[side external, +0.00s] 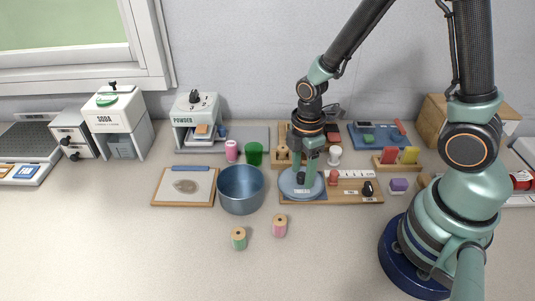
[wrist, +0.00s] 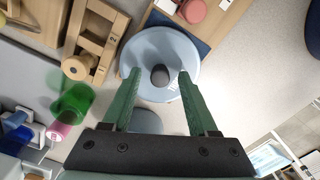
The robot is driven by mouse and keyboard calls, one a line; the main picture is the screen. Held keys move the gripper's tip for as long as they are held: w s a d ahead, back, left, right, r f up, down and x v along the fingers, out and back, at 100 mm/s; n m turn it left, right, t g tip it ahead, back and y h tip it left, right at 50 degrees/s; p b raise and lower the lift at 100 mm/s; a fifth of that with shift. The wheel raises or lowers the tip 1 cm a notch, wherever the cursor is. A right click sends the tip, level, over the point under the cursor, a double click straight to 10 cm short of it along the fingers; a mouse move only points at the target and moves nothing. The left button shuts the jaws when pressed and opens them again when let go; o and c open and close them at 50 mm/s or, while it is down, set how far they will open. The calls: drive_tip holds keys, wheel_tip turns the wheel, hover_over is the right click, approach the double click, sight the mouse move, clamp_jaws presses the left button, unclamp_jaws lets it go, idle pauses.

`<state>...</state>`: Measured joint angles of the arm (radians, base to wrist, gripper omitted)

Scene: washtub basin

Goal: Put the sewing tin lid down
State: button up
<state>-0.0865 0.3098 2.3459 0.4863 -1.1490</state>
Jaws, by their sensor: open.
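The sewing tin lid (side external: 291,188) is a round, light blue disc with a dark knob. It lies at the left end of the wooden board and also shows in the wrist view (wrist: 150,45). My gripper (side external: 304,172) is right above it, pointing down. In the wrist view its green fingers (wrist: 158,78) are spread wide, one on each side of the knob, with gaps between. The lid looks flat and partly covers a dark blue pad (wrist: 200,22). The side view does not clearly show how far the fingertips are above the lid.
A blue-grey pot (side external: 241,190) stands just left of the lid. The wooden board (side external: 352,190) with a red knob is right. Two spools (side external: 238,238) stand in front; the front counter is mostly clear.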

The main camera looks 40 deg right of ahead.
drive_tip(key=shift+r, duration=0.1)
wheel_tip(320, 180, up, 12)
wheel_tip(320, 180, up, 10)
drive_tip(key=m+t, duration=0.6)
drive_tip(key=m, duration=0.8)
hover_over(302, 174)
drive_tip(key=s+d, duration=0.2)
drive_tip(key=d, duration=0.1)
drive_tip(key=shift+w+a+f, duration=0.1)
drive_tip(key=shift+a+f, duration=0.1)
drive_tip(key=shift+o, duration=0.3)
